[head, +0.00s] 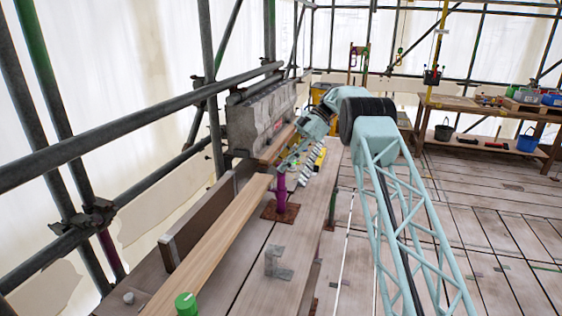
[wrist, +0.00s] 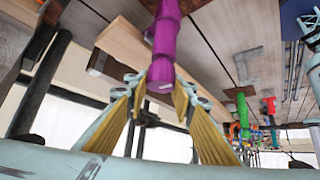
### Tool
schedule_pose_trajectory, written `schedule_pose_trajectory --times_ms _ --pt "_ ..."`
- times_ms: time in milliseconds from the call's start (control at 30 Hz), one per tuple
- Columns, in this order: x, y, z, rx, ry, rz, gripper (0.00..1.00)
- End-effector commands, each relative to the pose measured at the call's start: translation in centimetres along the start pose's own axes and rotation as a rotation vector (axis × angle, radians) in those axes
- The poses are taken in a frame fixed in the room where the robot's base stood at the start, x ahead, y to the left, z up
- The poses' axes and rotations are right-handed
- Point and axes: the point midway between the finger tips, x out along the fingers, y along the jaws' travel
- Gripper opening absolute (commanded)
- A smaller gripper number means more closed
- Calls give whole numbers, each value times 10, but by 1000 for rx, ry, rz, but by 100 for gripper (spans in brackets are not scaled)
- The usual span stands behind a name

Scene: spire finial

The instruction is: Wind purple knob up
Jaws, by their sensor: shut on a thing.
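The purple knob (head: 280,194) stands upright on a square rusty plate (head: 281,211) on the plank deck, right of a long pale board. My gripper (head: 284,168) is at the knob's top, at the end of my pale green arm. In the wrist view the purple knob (wrist: 165,42) runs down from the top edge, and its end lies between the yellow-padded fingers of my gripper (wrist: 160,84). The fingers are shut on that end. The finger contact is partly hidden in the head view.
A grey stone block (head: 262,118) stands behind the knob by the scaffold rails (head: 140,118). A green-topped knob (head: 186,303) is at the near edge. A grey metal bracket (head: 277,264) lies on the deck. A workbench (head: 490,108) with tools is far right.

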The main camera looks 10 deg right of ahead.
Motion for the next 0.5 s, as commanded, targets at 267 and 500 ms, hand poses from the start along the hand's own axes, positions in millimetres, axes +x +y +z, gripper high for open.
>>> schedule_pose_trajectory --times_ms 267,500 --pt "-5 4 -4 -39 -2 -24 13" --pt "-5 4 -4 -69 -2 -53 13"
